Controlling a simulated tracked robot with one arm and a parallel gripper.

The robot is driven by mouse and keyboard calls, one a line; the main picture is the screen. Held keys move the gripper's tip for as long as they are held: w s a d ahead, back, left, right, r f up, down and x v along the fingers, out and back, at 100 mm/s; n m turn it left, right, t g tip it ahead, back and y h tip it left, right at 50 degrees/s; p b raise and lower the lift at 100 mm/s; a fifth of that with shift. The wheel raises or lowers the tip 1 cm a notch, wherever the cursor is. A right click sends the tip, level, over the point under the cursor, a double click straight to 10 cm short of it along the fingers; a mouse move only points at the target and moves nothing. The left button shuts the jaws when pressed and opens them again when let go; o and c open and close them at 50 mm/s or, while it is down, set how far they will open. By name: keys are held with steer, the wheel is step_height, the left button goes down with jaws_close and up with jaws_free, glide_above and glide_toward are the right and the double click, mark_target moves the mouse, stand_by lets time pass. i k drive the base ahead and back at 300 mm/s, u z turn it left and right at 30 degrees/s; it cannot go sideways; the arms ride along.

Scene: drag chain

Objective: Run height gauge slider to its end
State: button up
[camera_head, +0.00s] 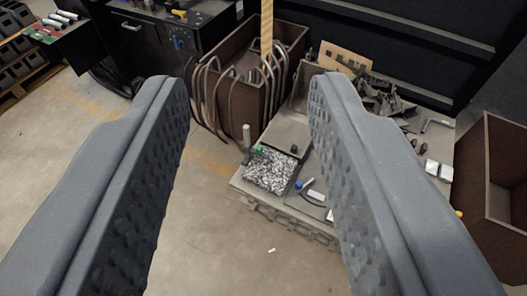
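My gripper (248,88) is open. Its two grey, dimpled fingers stand wide apart with nothing between their pads, and the floor and a work area show beyond them. I cannot make out a height gauge or its slider for certain. An upright yellowish striped bar (267,28) rises from a brown bin at the top centre, beyond the fingertips and apart from them; I cannot tell whether it is a gauge. The right finger hides part of the low platform behind it.
The brown bin (232,101) has dark curved hoses over its sides. A low grey platform (240,184) carries a tray of metal bits (270,172) and loose parts. Another brown bin (497,170) stands at right. A black cabinet (150,38) stands behind. Floor (215,240) is mostly clear.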

mark_target(258, 150)
steer(key=z, duration=0.1)
steer(key=i, duration=1)
steer(key=u, duration=0.1)
